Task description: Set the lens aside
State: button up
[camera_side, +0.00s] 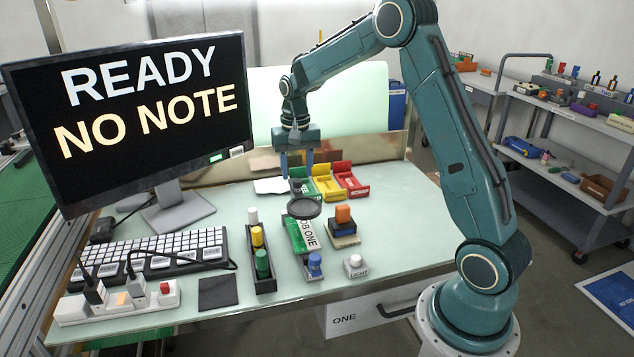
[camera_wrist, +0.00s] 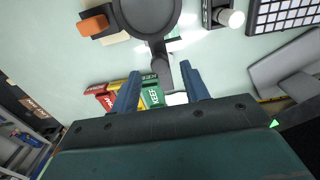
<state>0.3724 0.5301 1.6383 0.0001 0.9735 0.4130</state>
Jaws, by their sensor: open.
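The lens, a dark round magnifier (camera_side: 304,208), is over the far end of a green item with a white label reading JOB ONE (camera_side: 308,234). I cannot tell whether it touches that item. In the wrist view the lens's dark disc (camera_wrist: 147,14) is at the top edge, partly cut off, with its handle (camera_wrist: 160,68) pointing toward my gripper. My gripper (camera_side: 297,174) points down above the back of the table, open. In the wrist view its two blue fingers (camera_wrist: 160,72) stand on either side of the handle's end, apart from it.
Green, yellow (camera_side: 327,186) and red (camera_side: 350,180) trays stand behind the lens. A rack of coloured cylinders (camera_side: 260,262) is left, stacked blocks (camera_side: 343,230) right. A keyboard (camera_side: 160,258) and a monitor (camera_side: 135,110) reading READY NO NOTE are further left. The table's right side is clear.

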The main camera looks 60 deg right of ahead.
aim_at(300, 192)
jog(key=shift+f, duration=1.2)
grip_shut()
